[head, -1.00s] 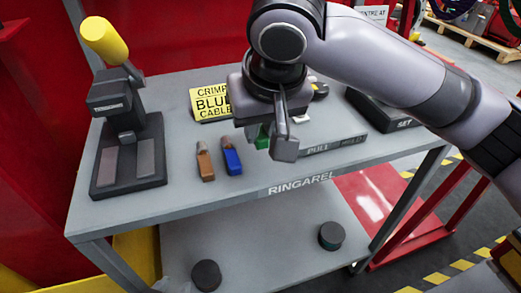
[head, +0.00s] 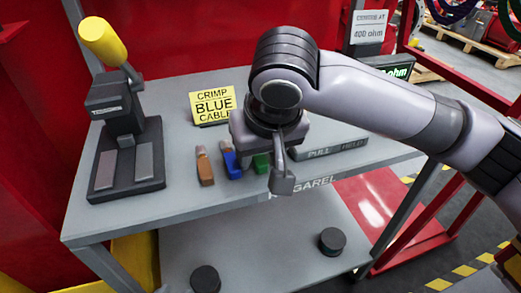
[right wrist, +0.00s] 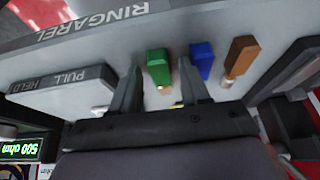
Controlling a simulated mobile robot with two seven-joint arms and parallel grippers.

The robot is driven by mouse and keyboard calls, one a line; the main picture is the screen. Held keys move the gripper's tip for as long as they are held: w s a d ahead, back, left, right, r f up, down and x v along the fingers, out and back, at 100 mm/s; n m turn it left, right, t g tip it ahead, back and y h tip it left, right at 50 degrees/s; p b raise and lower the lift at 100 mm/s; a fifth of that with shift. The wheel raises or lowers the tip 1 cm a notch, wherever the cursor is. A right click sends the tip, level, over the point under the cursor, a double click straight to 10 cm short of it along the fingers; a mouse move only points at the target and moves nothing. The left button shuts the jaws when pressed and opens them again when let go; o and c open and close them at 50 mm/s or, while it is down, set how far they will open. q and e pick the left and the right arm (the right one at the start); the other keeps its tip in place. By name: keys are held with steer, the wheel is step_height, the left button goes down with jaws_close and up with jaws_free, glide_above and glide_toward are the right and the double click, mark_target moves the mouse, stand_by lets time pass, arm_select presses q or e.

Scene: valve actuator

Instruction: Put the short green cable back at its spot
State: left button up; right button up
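The short green cable (head: 262,163) lies on the grey table, just right of the blue cable (head: 231,163). It also shows in the right wrist view (right wrist: 157,65), lined up with the blue one and between my fingers. My right gripper (right wrist: 160,80) is open around it, with a gap visible on both sides. In the head view the right gripper (head: 266,172) is low over the table and hides part of the green cable. My left gripper is in neither view.
A brown cable (head: 205,168) lies left of the blue one. A crimping press with a yellow handle (head: 103,42) stands at the left. A yellow sign (head: 212,104) stands behind the cables. A grey pull/held bar (head: 335,146) lies to the right.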

steer(key=shift+r, duration=0.15)
steer(key=p+v, duration=0.2)
steer(key=v, duration=1)
